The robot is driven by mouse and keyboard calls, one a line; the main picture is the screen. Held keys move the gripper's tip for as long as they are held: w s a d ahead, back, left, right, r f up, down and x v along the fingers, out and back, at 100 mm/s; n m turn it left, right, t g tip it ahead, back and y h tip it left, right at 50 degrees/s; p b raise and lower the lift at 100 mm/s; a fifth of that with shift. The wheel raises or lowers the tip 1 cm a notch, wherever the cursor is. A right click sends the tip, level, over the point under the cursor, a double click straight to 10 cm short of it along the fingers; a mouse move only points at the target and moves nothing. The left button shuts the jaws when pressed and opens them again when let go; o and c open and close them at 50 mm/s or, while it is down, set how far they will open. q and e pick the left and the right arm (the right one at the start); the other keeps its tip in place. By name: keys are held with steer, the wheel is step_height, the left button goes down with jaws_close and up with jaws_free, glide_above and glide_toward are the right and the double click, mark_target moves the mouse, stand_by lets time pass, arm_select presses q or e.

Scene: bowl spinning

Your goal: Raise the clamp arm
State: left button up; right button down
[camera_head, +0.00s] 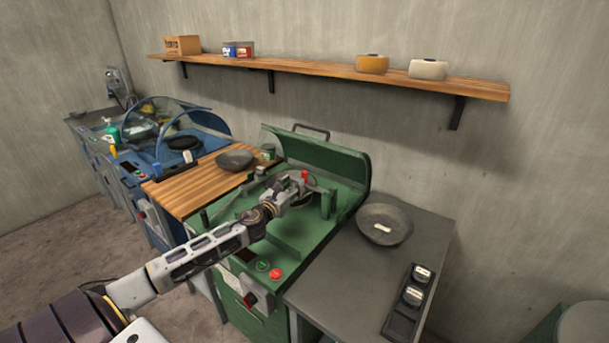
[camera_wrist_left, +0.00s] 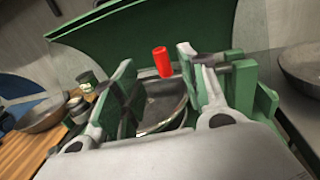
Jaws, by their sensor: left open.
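The green spinning machine (camera_head: 294,232) stands with its curved lid (camera_head: 335,160) raised. The clamp arm shows by its red handle (camera_head: 305,175), inside the machine near the far end of my gripper. In the left wrist view the red handle (camera_wrist_left: 162,62) stands between my fingers, above a dark round bowl or disc (camera_wrist_left: 165,108). My left gripper (camera_head: 297,188) reaches over the machine from the front left. Its fingers (camera_wrist_left: 155,68) are open, one on each side of the handle, and contact cannot be made out. The rest of the clamp arm is mostly hidden. My right gripper is not in view.
A wooden board (camera_head: 190,190) with a dark bowl (camera_head: 234,160) is left of the machine. A grey table (camera_head: 340,265) on the right holds another bowl (camera_head: 384,224) and a dark tray (camera_head: 401,318). A blue machine (camera_head: 150,195) stands farther left. A wall shelf (camera_head: 310,71) runs above.

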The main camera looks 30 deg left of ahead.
mark_target(303, 175)
arm_select(q)
steer(key=w, duration=0.3)
steer(key=shift+a, duration=0.1)
steer(key=shift+w+r, duration=0.1)
steer(key=shift+w, duration=0.35)
steer(key=shift+w+a, duration=0.15)
steer(key=shift+w, duration=1.4)
steer(key=shift+w+a+p, duration=0.1)
steer(key=shift+w+p, duration=0.2)
steer(key=shift+w, duration=0.8)
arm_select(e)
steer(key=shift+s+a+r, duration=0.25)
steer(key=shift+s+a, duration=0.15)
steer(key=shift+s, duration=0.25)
arm_select(q)
jaws_close()
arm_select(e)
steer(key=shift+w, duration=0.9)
